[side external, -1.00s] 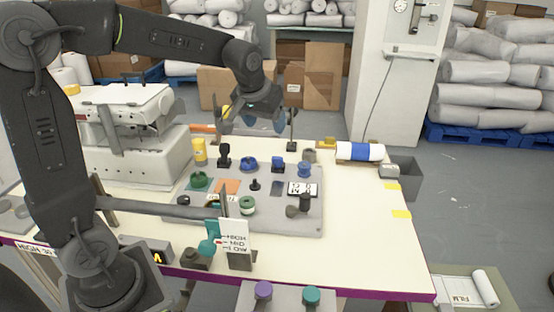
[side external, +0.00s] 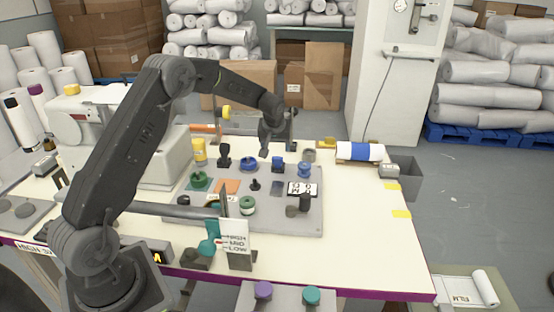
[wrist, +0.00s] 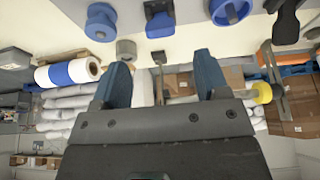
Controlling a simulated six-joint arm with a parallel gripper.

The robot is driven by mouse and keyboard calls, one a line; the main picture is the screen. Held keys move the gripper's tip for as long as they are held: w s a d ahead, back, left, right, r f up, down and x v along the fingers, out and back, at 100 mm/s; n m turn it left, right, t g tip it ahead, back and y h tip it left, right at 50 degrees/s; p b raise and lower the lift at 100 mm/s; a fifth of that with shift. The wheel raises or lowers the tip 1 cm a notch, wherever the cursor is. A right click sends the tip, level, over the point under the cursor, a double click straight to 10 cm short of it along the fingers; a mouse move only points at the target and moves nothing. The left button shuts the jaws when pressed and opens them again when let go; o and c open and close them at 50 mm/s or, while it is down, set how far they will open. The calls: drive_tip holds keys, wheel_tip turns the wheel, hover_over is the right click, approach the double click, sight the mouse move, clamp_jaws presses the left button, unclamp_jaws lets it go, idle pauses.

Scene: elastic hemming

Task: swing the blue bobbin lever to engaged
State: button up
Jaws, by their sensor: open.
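Three small blue fittings stand along the far edge of the grey board (side external: 290,226): a round blue ring (side external: 248,164), a blue block-shaped fitting (side external: 278,164) and a blue knob (side external: 304,170). I cannot tell for sure which is the bobbin lever, nor its setting. In the wrist view the blue knob (wrist: 101,22), the blue block (wrist: 158,20) and the blue ring (wrist: 230,11) line the top edge. My gripper (wrist: 161,72) is open and empty, its blue fingers apart. In the side view my gripper (side external: 264,154) is just beyond the board's far edge, near the ring and block.
A thin dark post (side external: 292,132) rises behind the board. A blue-and-white roll (side external: 360,151) lies to the right. The table's right side is mostly clear.

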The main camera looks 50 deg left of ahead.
sight(277, 157)
drive_tip(key=x, duration=0.8)
drive_tip(key=shift+f, duration=0.15)
clamp_jaws()
drive_tip(key=shift+w+a, duration=0.1)
drive_tip(key=shift+a, duration=0.05)
drive_tip(key=shift+w+a+r+g+h, duration=0.15)
drive_tip(key=shift+w+a+g+h, duration=0.25)
drive_tip(key=shift+g+h, duration=0.25)
drive_tip(key=shift+w+a+r+g+h, duration=0.15)
drive_tip(key=shift+w+a+g+h, duration=0.25)
drive_tip(key=shift+g+h, duration=0.25)
drive_tip(key=shift+r+g+h, duration=0.1)
drive_tip(key=shift+g+h, duration=0.2)
